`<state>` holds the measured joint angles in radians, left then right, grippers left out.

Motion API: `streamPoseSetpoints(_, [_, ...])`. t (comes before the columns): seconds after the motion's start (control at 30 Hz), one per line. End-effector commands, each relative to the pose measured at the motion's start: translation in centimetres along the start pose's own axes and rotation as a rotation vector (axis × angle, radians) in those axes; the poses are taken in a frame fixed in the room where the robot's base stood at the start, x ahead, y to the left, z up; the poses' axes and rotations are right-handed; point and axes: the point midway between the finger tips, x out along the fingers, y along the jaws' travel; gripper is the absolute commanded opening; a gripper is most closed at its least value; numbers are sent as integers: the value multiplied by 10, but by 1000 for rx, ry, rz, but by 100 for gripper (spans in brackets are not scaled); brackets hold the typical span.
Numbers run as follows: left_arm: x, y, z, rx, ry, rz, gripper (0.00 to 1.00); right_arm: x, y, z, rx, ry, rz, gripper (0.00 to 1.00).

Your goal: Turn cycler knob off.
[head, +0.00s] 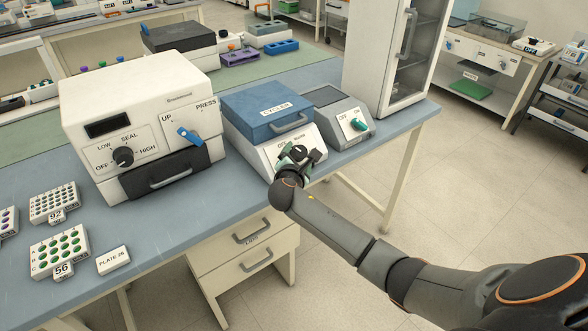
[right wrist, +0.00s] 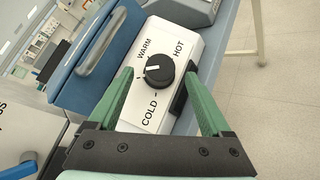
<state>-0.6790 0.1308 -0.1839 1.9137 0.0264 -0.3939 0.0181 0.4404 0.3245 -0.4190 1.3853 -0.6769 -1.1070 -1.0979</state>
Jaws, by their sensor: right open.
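The cycler is a white device (head: 257,158) with a blue lid (head: 267,108), standing on the blue bench. Its black round knob (right wrist: 160,71) has a white pointer mark. The mark points to the picture's left, near WARM. My right gripper (head: 299,158) is at the cycler's front panel and largely covers the knob in the head view. In the right wrist view its green fingers (right wrist: 160,74) are open, one on each side of the knob; contact cannot be told. My left gripper is not in view.
A white sealer (head: 140,95) with knob and blue lever stands left of the cycler. A grey device (head: 338,108) with a teal knob stands right, before a tall white cabinet (head: 377,55). Well plates (head: 60,250) lie at the bench's left. Drawers (head: 250,250) are below.

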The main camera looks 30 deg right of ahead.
Motion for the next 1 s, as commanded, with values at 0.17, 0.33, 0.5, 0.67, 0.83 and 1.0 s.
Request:
streamPoseSetpoints(0.17, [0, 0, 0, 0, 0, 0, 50, -33, 0, -1, 0, 3, 2, 83])
streamPoseSetpoints(0.33, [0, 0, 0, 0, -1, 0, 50, -65, 0, -1, 1, 3, 1, 83])
streamPoseSetpoints(0.5, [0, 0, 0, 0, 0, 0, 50, -89, 0, -1, 1, 2, 1, 83])
streamPoseSetpoints(0.67, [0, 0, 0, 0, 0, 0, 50, -101, 0, 0, -1, 1, 0, 83])
streamPoseSetpoints(0.83, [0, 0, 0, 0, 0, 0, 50, -103, 0, 0, -1, -1, -1, 83])
streamPoseSetpoints(1.0, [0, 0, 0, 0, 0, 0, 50, -103, 0, 0, -1, 0, -1, 83])
